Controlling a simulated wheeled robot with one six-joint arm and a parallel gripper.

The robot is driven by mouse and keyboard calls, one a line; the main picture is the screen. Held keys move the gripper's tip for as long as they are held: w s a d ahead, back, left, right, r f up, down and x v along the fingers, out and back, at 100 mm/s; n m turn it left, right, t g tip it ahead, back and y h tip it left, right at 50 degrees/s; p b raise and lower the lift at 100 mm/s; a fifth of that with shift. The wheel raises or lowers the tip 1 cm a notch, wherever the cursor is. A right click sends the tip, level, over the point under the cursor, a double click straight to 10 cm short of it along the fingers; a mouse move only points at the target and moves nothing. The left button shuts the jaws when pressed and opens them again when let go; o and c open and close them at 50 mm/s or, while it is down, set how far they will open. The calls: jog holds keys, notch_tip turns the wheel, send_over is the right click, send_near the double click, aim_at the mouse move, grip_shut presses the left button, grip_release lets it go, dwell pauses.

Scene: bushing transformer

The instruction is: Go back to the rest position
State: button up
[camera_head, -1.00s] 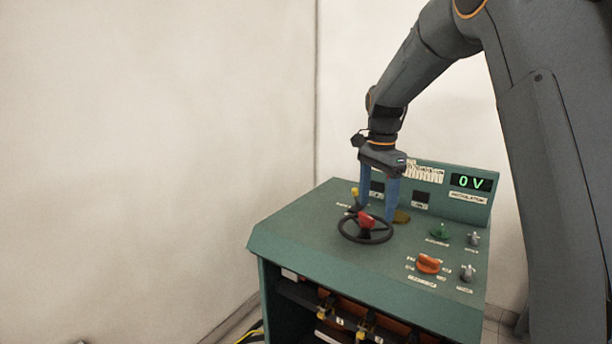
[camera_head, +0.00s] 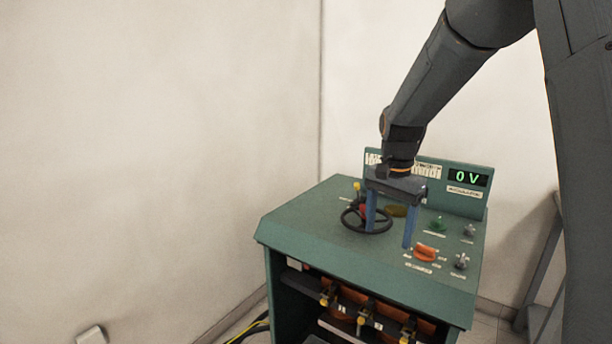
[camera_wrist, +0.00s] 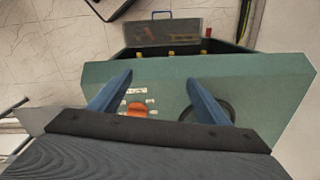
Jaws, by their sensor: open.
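My gripper (camera_head: 388,238) is open and empty, its two blue fingers apart above the green control panel (camera_head: 300,225). In the head view the left finger overlaps the black handwheel (camera_head: 351,226) with its red part; I cannot tell whether they touch. The right finger hangs just left of the orange knob (camera_head: 426,252). The wrist view shows the fingers (camera_wrist: 162,92) spread over the panel, the orange knob (camera_wrist: 137,109) between them and the handwheel partly behind the right finger. A display (camera_head: 467,178) reads 0 V.
A green knob (camera_head: 437,224) and grey knobs (camera_head: 461,261) sit on the panel's right side. Below it is an open front with several yellow-tipped connectors (camera_head: 361,320). Cables (camera_head: 250,328) lie at lower left. Pale walls stand behind, and the left side is free.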

jog(key=s+f+n, duration=0.4)
jog(key=s, duration=0.7)
jog(key=s+f+n+t, duration=0.1)
jog(key=s+f+n, duration=0.3)
jog(key=s, duration=0.7)
jog(key=shift+a+f+n, duration=0.2)
jog(key=shift+f+n, duration=0.05)
jog(key=shift+n, duration=0.35)
